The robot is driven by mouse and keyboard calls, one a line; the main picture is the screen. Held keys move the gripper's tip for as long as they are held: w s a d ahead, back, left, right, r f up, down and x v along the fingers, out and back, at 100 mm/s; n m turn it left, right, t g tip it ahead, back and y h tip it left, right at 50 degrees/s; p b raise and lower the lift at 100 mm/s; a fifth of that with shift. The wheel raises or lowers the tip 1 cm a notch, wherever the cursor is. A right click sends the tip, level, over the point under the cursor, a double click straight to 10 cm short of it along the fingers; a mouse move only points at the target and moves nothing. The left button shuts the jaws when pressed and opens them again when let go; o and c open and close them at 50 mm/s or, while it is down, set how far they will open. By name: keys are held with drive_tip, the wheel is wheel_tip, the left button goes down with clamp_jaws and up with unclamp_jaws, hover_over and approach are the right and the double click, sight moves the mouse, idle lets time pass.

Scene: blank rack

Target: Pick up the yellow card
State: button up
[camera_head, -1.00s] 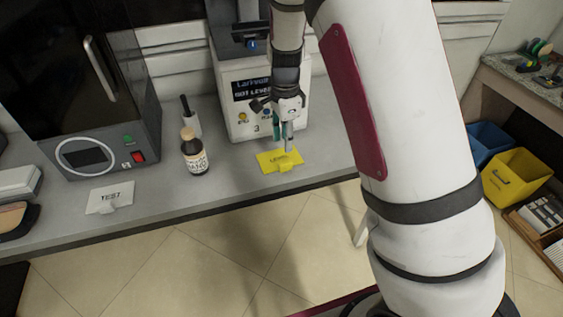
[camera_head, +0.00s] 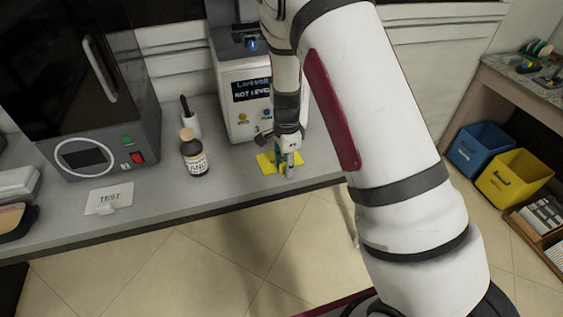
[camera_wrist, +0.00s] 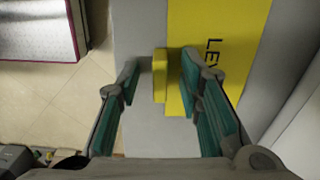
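The yellow card (camera_head: 266,163) lies on the grey bench near its front edge, partly hidden behind my gripper in the head view. In the wrist view the yellow card (camera_wrist: 215,30) shows dark lettering, partly visible, and a raised yellow tab (camera_wrist: 160,75) at its edge. My gripper (camera_head: 287,172) is low over the card's front side. In the wrist view my gripper (camera_wrist: 160,80) is open, with its two green-padded fingers apart on either side of the tab. I cannot tell whether a finger touches the card.
A white device (camera_head: 238,85) stands behind the card. A brown bottle (camera_head: 194,158) and a white TEST card (camera_head: 108,197) are to the left on the bench (camera_head: 150,190). Blue (camera_head: 480,147) and yellow (camera_head: 514,177) bins stand at the right. Bench between bottle and card is clear.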

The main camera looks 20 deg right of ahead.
clamp_jaws()
drive_tip(key=shift+r, duration=0.1)
